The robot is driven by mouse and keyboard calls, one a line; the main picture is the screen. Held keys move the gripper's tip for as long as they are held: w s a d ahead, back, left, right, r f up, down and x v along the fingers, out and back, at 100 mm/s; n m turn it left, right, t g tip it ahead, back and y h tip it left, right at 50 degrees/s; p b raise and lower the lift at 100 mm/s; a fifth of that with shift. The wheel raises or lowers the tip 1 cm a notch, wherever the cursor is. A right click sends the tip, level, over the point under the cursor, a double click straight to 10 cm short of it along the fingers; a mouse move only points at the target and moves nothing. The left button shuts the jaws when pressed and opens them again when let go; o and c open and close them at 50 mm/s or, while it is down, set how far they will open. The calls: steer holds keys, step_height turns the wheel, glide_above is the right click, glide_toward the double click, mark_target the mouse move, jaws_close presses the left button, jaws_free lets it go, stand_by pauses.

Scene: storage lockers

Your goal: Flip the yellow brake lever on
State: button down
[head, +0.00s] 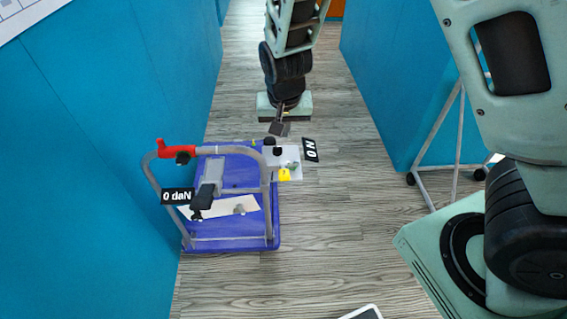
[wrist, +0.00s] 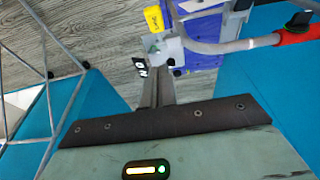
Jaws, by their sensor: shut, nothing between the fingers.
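The yellow brake lever (head: 284,174) shows as a small yellow piece by a white plate (head: 292,156) at the trolley's right upright. In the wrist view, the yellow piece (wrist: 154,18) is at the top, just beyond the fingers. A black tag (head: 310,150) with turned white letters, O and N, is beside the plate. My gripper (head: 279,129) is above and behind the plate in the head view. Its fingers (wrist: 156,65) are shut and empty, pointing toward the plate and the yellow piece. Contact cannot be told.
Blue walls (head: 110,120) flank the aisle. A grey wheeled frame (head: 445,163) stands at right. The floor (head: 335,220) right of the trolley is clear.

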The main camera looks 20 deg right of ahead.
glide_above(283, 172)
steer(key=w, duration=0.1)
steer(key=x, duration=0.3)
steer(key=s+x, duration=0.1)
steer(key=x, duration=0.5)
steer(key=shift+s+f+p, duration=0.3)
steer(key=shift+f+p, duration=0.05)
steer(key=f, duration=0.1)
steer(key=s+f, duration=0.1)
steer(key=p, duration=0.1)
steer(key=shift+s+a+f, duration=0.25)
steer(key=shift+s+f, duration=0.05)
steer(key=shift+f, duration=0.1)
steer(key=shift+s+f, duration=0.2)
steer(key=shift+f, duration=0.2)
steer(key=shift+a, duration=0.1)
